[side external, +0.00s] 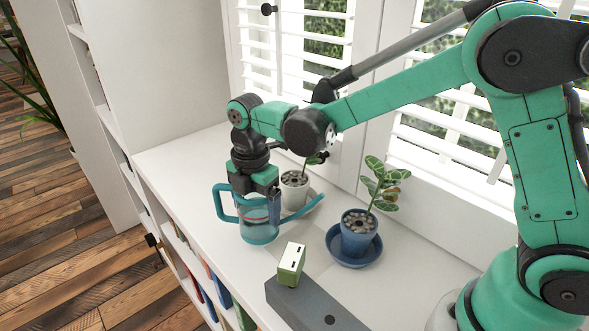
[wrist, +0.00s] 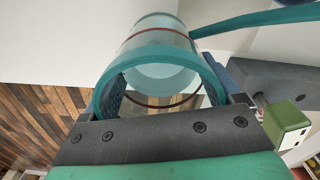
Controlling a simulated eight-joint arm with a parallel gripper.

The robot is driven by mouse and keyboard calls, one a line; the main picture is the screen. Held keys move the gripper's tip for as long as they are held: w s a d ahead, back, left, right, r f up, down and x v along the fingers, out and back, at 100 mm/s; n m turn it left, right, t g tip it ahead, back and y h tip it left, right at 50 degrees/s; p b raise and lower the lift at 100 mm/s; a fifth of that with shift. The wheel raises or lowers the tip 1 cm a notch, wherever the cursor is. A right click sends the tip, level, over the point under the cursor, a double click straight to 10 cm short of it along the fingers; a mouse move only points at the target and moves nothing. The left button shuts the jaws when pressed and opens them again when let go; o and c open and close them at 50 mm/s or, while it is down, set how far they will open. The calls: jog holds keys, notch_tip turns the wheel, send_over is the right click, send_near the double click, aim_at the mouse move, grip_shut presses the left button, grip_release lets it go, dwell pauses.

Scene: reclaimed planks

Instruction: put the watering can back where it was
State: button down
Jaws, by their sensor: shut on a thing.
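The watering can (side external: 259,234) is teal and see-through, with a handle at its left and a long spout pointing right. It is upright at the front part of the white sill. I cannot tell whether its base touches the sill or hangs just above it. My gripper (side external: 256,198) reaches down from above and is shut on the can near its top. In the wrist view, the can's open rim (wrist: 160,58) sits between the two fingers, and the spout (wrist: 262,20) runs to the upper right.
A plant in a white pot (side external: 294,192) stands close behind the can, partly hidden by it and my wrist. A plant in a blue pot (side external: 357,236) stands on a blue saucer (side external: 337,249) to the right. A green block (side external: 291,265) sits on a grey box (side external: 312,306) in front.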

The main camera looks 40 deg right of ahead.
jog(key=w+a+r+m, duration=0.15)
jog(key=r+m, duration=0.25)
jog(key=r, duration=0.5)
jog(key=w+a+r+m, duration=0.1)
jog(key=w+r+m, duration=0.2)
jog(key=r, duration=0.5)
notch_tip(320, 180, down, 19)
jog(key=shift+a+f, duration=0.15)
jog(key=shift+f, duration=0.05)
grip_release()
jog(key=shift+f, duration=0.1)
notch_tip(320, 180, up, 12)
jog(key=s+d+r+m+t, duration=0.3)
jog(key=s+d+m, duration=0.3)
jog(key=d+m, duration=0.1)
jog(key=s+d+f+m+t, duration=0.4)
jog(key=s+m, duration=0.3)
jog(key=s, duration=0.2)
jog(key=shift+d+f, duration=0.4)
jog(key=shift+f, duration=0.15)
